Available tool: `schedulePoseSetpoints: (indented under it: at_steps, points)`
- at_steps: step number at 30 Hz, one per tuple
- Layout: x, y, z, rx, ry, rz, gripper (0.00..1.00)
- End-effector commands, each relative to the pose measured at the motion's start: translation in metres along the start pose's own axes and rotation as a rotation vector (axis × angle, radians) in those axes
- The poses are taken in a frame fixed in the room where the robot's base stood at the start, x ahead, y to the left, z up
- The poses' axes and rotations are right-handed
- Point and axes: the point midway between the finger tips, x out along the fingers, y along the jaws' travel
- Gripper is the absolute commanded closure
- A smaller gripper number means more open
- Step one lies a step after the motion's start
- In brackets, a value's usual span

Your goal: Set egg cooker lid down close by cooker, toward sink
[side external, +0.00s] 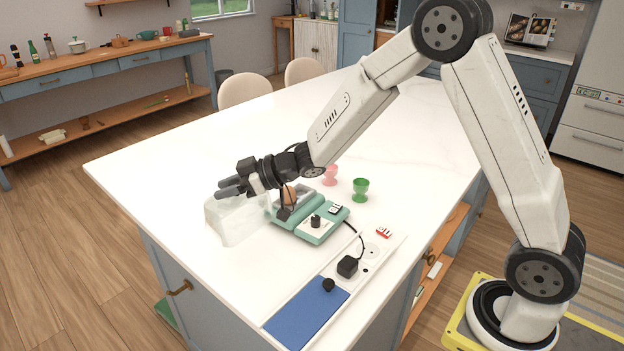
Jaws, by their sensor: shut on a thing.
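The egg cooker (322,222) is a teal appliance with a black knob, standing on the white island counter. A brown egg (291,196) shows at its left end, partly hidden by my wrist. The lid (232,222) is a clear, whitish box just left of the cooker, near the counter's front-left edge. My gripper (226,188) reaches in from the right over the cooker and is shut on the lid's upper part. The lid looks upright and low over the counter; I cannot tell whether it rests on it. No sink is recognisable in this view.
A green egg cup (361,189) and a pink egg cup (330,176) stand behind the cooker. A black cord runs to a plug (347,266) on a socket strip with a blue panel (306,312) at the front. The counter (170,150) behind and left of the lid is clear.

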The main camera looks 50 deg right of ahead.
Motion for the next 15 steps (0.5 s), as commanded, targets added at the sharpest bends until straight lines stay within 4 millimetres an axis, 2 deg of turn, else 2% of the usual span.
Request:
schedulePoseSetpoints:
  at_steps: [3, 15]
  points:
    - [0.015, 0.008, 0.005, 0.002, -0.001, -0.001, 1.0]
    - [0.055, 0.026, 0.033, 0.001, 0.0, 0.0, 1.0]
